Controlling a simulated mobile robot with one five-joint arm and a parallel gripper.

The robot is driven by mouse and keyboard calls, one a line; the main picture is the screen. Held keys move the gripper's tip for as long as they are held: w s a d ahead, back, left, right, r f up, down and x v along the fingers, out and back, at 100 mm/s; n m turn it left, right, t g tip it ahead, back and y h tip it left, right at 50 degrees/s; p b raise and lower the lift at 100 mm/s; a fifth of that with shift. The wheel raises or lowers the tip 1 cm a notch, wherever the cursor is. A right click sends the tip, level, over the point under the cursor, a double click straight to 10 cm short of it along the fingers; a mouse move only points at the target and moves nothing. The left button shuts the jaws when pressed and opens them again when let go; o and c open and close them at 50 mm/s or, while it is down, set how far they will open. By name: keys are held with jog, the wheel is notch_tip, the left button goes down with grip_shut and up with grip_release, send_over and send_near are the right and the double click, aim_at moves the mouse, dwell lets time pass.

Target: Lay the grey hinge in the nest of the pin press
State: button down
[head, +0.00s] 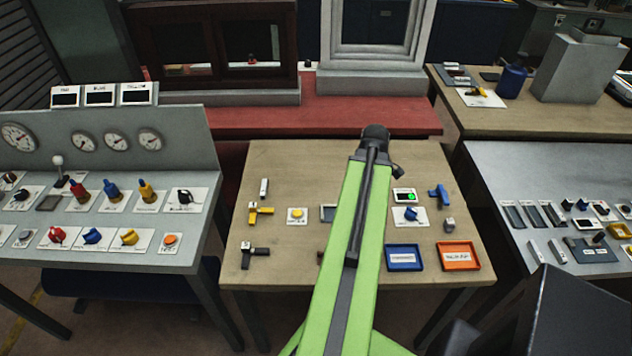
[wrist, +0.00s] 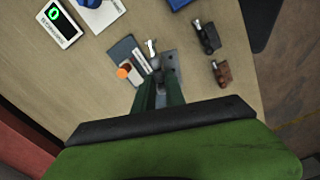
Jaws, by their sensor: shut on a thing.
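In the wrist view my gripper (wrist: 160,85) points at the table with its dark green fingers close together. It is shut on a grey piece with small holes (wrist: 172,63), which looks like the grey hinge; the fingers hide part of it. Just left of it is what looks like the pin press (wrist: 124,50), a dark plate with a pale block, an orange knob (wrist: 123,73) and a small silver part (wrist: 151,46). The hinge is beside or partly over the plate; its height is unclear. In the head view my arm hides my gripper and the hinge.
A display with a green light (head: 405,196), a blue knob panel (head: 410,216), a blue tray (head: 404,258) and an orange tray (head: 458,256) stand right of my arm. A yellow hinge (head: 259,212) and a dark hinge (head: 252,254) lie left. Dark (wrist: 206,38) and brown (wrist: 221,73) pieces lie nearby.

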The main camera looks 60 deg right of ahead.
aim_at(333, 213)
jog(key=w+f+n+b, duration=0.1)
jog(key=w+n, duration=0.2)
jog(key=w, duration=0.8)
jog(key=shift+f+n+b, duration=0.3)
jog(key=shift+b, duration=0.05)
notch_tip(333, 213, down, 8)
jog(key=b, duration=0.7)
jog(key=shift+r+b, duration=0.15)
jog(key=shift+b, duration=0.2)
jog(key=c, duration=1.3)
grip_release()
jog(key=shift+r, duration=0.1)
